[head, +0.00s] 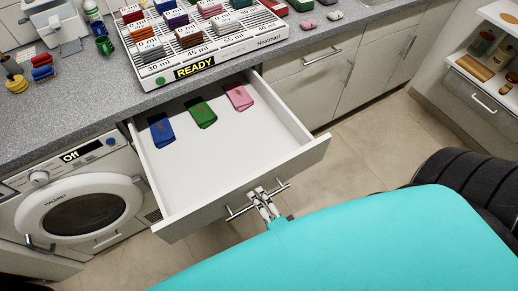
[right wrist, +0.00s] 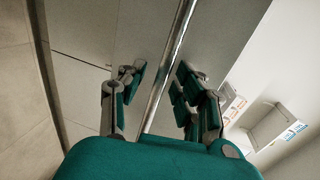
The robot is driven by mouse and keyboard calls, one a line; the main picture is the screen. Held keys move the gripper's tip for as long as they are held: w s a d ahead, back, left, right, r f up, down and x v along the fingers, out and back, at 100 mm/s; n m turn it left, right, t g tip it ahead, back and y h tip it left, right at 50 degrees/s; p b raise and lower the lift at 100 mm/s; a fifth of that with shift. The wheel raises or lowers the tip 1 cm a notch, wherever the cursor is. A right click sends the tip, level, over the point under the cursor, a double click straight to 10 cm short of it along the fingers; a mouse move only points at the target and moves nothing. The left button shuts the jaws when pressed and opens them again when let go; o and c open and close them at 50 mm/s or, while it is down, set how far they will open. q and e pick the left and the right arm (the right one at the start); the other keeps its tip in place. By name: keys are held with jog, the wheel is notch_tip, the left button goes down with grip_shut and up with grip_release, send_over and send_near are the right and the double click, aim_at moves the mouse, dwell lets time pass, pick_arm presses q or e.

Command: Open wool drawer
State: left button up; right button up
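The drawer (head: 225,160) under the counter is pulled well out. Its white inside holds a blue (head: 162,130), a green (head: 201,112) and a pink (head: 238,97) folded piece, lying flat in a row near the back. The drawer front carries a metal bar handle (head: 281,186). In the right wrist view the bar (right wrist: 170,65) runs between the spread fingers of the gripper (right wrist: 160,85), with gaps visible on both sides. My left gripper is not in view.
A washing machine (head: 85,208) stands left of the drawer. A labelled rack (head: 205,45) with a "READY" display is on the counter (head: 70,105). Closed cabinets (head: 345,85) are to the right. An open shelf unit (head: 480,95) stands far right.

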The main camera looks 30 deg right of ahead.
jog(key=s+r, duration=0.2)
jog(key=s, duration=0.9)
jog(key=shift+s+d+r, duration=0.15)
jog(key=shift+s+d, duration=0.05)
jog(key=shift+s, duration=0.2)
